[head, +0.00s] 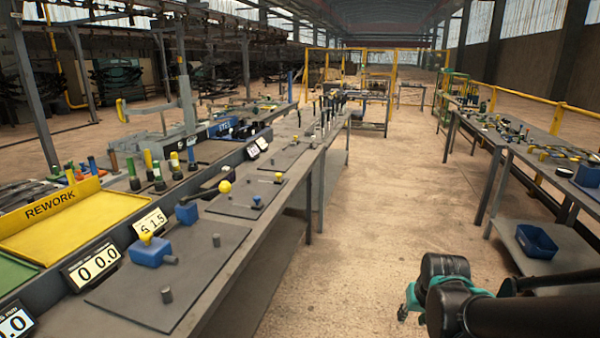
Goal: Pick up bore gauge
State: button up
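I cannot tell for certain which item is the bore gauge. Several slim dark upright tools (328,112) stand towards the far end of the left bench, too small to identify. Nearer on that bench are a dark tool with a yellow ball end (225,186) and a blue block-shaped device (151,251) with a yellow knob. My gripper (411,309), with teal parts, hangs over the open floor at the lower right, away from both benches. My arm partly hides it, and whether its fingers are open is unclear. Nothing is visibly held in it.
The left bench (222,270) has a yellow REWORK tray (75,226), number displays (91,265) and several coloured-handled gauges (153,172). The right bench (520,150) carries small parts, with a blue bin (537,241) on its lower shelf. The aisle floor (385,190) between them is clear.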

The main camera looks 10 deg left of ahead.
aim_at(189, 141)
jog(key=i+u, duration=0.1)
jog(key=i, duration=0.5)
jog(key=i+l+u, duration=0.1)
jog(key=i, duration=0.5)
jog(key=i+l+u, duration=0.1)
jog(key=i, duration=0.5)
